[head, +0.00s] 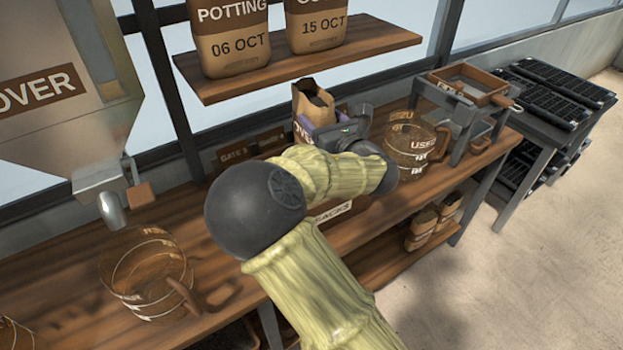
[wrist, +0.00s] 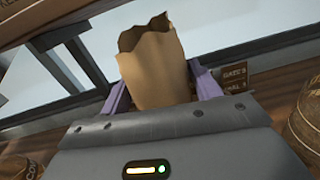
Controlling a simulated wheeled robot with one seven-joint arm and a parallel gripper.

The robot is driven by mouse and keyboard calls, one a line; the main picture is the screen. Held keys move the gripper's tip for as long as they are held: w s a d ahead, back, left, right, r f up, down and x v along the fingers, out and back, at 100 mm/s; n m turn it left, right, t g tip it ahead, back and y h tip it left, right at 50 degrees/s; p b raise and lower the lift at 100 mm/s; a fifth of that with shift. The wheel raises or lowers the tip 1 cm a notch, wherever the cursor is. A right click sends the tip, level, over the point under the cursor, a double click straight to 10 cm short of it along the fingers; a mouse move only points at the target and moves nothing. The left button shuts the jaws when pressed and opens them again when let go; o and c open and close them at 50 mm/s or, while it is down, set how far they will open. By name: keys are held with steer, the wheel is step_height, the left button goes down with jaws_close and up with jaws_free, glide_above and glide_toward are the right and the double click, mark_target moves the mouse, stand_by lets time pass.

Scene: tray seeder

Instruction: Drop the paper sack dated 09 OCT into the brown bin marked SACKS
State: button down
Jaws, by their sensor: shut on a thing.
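My gripper (head: 322,127) is shut on an open-topped brown paper sack (head: 313,100), held upright above the bench. A pale label reading SACKS (head: 333,212) shows just past my arm at the bench's front. The bin behind that label is mostly hidden by my arm, so its colour and opening cannot be told.
Sacks dated 06 OCT (head: 232,38) and 15 OCT (head: 318,27) stand on the upper shelf (head: 300,67). A clear jug (head: 147,275) stands at left, and a jug marked USED (head: 411,150) is right of my gripper. A hopper (head: 65,110) hangs at left.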

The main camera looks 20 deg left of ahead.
steer(key=shift+d+f+n+g+y+b, duration=0.2)
steer(key=shift+d+b, duration=0.45)
steer(key=shift+b, duration=0.5)
steer(key=shift+d+f+n+g+y+b, duration=0.1)
steer(key=shift+d+g+y+b, duration=0.15)
steer(key=shift+d+b, duration=0.6)
steer(key=shift+a, duration=0.25)
step_height(320, 180, down, 6)
steer(key=b, duration=0.1)
steer(key=shift+f, duration=0.15)
steer(key=shift+f, duration=1.95)
